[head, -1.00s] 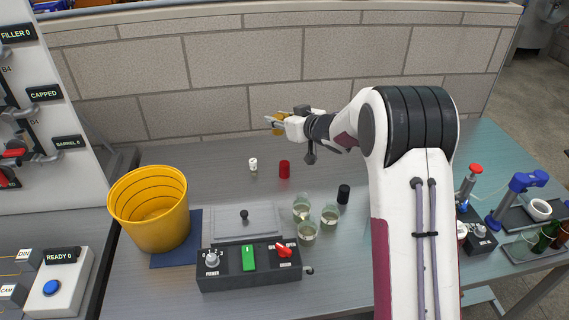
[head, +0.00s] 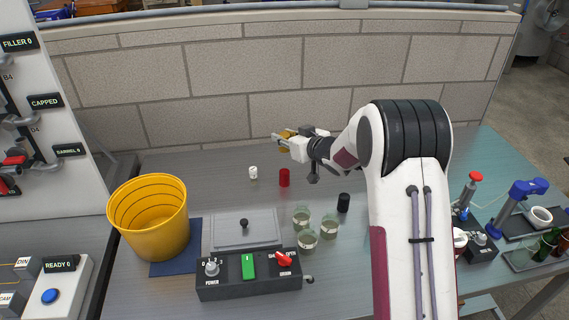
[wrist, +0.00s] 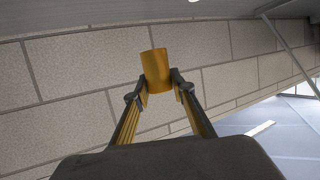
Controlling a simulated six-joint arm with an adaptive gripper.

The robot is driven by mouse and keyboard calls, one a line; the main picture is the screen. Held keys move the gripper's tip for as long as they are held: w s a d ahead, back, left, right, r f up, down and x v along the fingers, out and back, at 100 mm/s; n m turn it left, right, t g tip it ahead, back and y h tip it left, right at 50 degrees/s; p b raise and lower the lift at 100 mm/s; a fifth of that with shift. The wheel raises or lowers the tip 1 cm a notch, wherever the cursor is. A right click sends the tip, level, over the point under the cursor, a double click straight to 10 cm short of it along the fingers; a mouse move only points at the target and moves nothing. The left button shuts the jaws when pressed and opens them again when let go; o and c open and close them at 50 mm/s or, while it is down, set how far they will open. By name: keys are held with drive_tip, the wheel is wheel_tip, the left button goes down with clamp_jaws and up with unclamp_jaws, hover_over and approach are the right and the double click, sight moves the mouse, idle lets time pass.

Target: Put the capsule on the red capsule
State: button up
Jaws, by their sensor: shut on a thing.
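My gripper (head: 280,140) is shut on a gold-yellow capsule (wrist: 155,70), held between the two fingertips in the wrist view and clear of the bench. The red capsule (head: 284,178) stands upright on the grey bench in the head view. My gripper is above and behind it, near the block wall, and apart from it. In the head view the held capsule is small and partly covered by the fingers. The red capsule cannot be made out in the wrist view.
A white capsule (head: 253,172) stands just left of the red one, and a black capsule (head: 344,203) stands to the right. Several glasses (head: 307,239), a control box (head: 250,276) and a yellow bucket (head: 148,220) are nearer. The block wall (head: 220,90) closes the back.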

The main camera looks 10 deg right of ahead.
sight(288, 151)
drive_tip(key=shift+f, duration=2.4)
drive_tip(key=shift+f, duration=1.9)
drive_tip(key=shift+f, duration=0.1)
drive_tip(key=o, duration=0.6)
drive_tip(key=shift+o, duration=0.2)
wheel_tip(288, 151, up, 8)
drive_tip(key=s+d, duration=0.1)
drive_tip(key=s, duration=0.1)
drive_tip(key=shift+s, duration=0.3)
